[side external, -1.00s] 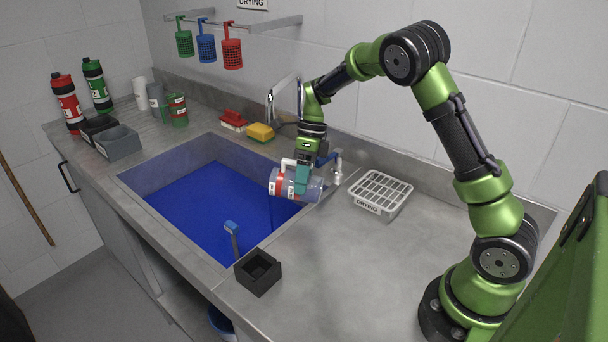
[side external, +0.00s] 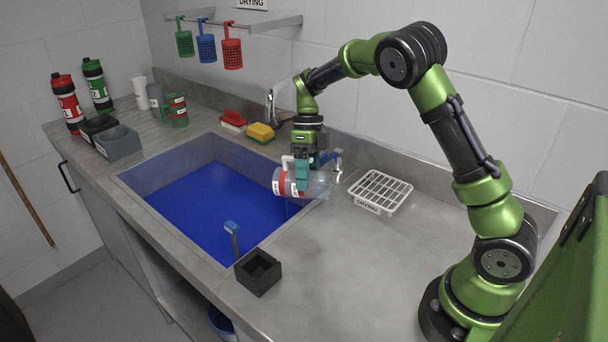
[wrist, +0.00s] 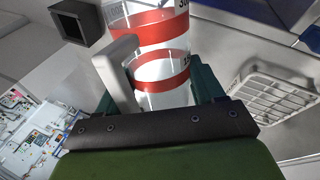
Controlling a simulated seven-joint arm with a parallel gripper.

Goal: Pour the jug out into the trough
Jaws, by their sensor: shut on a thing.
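The jug (side external: 305,184) is clear with red bands and a pale handle. It lies tipped on its side above the right edge of the trough, its banded end to the left over the basin. The trough (side external: 150,178) is a sunken grey basin with a deep blue floor or liquid. My gripper (side external: 302,172) has teal fingers shut on the jug. The wrist view shows the jug (wrist: 160,60) close up, with teal fingers partly visible beside it. How much liquid is in the jug I cannot tell.
A white drying rack (side external: 380,191) stands right of the jug. A black open box (side external: 258,272) and a blue-topped upright piece (side external: 232,235) are at the trough's front edge. A yellow sponge (side external: 261,132) and red brush (side external: 233,120) lie behind. The right counter is largely clear.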

